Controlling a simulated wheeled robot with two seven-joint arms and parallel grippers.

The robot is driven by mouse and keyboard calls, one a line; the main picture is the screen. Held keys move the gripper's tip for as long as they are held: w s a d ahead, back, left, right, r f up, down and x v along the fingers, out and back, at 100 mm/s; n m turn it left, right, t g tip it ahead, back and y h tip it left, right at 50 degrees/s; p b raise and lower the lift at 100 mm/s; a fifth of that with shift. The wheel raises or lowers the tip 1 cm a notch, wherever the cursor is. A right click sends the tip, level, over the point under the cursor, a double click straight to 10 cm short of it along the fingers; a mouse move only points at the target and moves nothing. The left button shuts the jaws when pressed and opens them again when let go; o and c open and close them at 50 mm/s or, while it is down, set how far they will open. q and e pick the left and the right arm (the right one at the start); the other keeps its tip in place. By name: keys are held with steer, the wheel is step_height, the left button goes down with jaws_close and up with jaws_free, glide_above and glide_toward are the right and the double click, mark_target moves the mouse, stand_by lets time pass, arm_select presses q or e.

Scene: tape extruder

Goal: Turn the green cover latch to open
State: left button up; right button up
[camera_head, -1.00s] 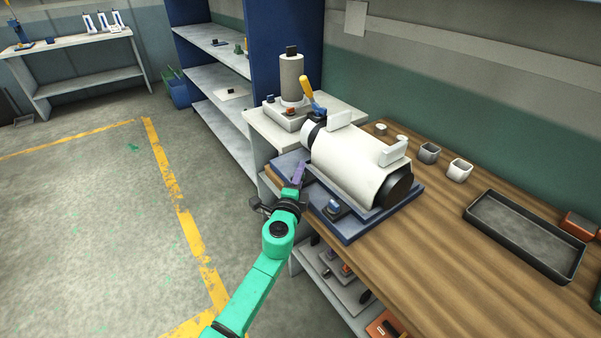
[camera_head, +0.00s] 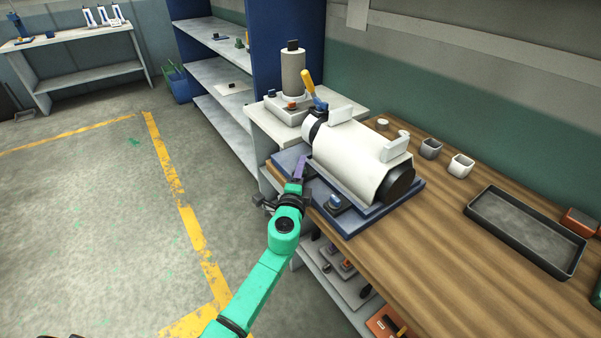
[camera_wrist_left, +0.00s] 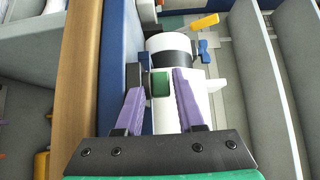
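The tape extruder (camera_head: 350,155), a white cylinder with dark end parts, lies on a blue base on the wooden bench. The green cover latch (camera_wrist_left: 160,84) shows as a small green block on the extruder's white body in the left wrist view. It cannot be made out in the head view. My left gripper (camera_wrist_left: 158,82) has two purple fingers, spread apart with the latch between them. The right-hand finger looks closer to it; I cannot tell whether either touches. In the head view my left gripper (camera_head: 300,170) is at the extruder's near-left side. My right gripper is not in view.
A black tray (camera_head: 526,232) and small cups (camera_head: 460,166) lie to the right. The blue base's edge (camera_head: 345,228) is close to my left arm. The floor at left is clear.

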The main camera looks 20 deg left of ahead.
arm_select(q)
steer(key=s+d+b, duration=0.1)
steer(key=s, duration=1.3)
steer(key=shift+s+d, duration=0.2)
steer(key=shift+s, duration=0.05)
steer(key=s+a+f+n+g+p, duration=0.1)
steer(key=s+a+f+n+g, duration=0.15)
steer(key=f, duration=0.75)
steer(key=s+a+f+n+g+h+p, duration=0.1)
steer(key=s+f+g+p, duration=0.2)
steer(key=f, duration=0.7)
steer(key=s+a+f+n+g, duration=0.2)
steer(key=s+f+g, duration=0.15)
steer(key=f, duration=0.65)
steer(key=s+a+f+n+g+p, duration=0.1)
steer(key=s+a+f+n+g, duration=0.1)
steer(key=s+f, duration=0.3)
steer(key=s+a+f+n+g+p, duration=0.1)
steer(key=s+a+f+n+g, duration=0.1)
steer(key=s, duration=1.1)
steer(key=s+a+f+n+g+p, duration=0.1)
steer(key=s+a+f+n+g, duration=0.1)
steer(key=s+f+n+g, duration=0.2)
steer(key=s+f+n, duration=0.1)
steer(key=s+f, duration=0.2)
steer(key=s, duration=0.2)
steer(key=shift+s+f+h, duration=0.25)
steer(key=shift+f+h, duration=0.05)
steer(key=shift+f, duration=0.1)
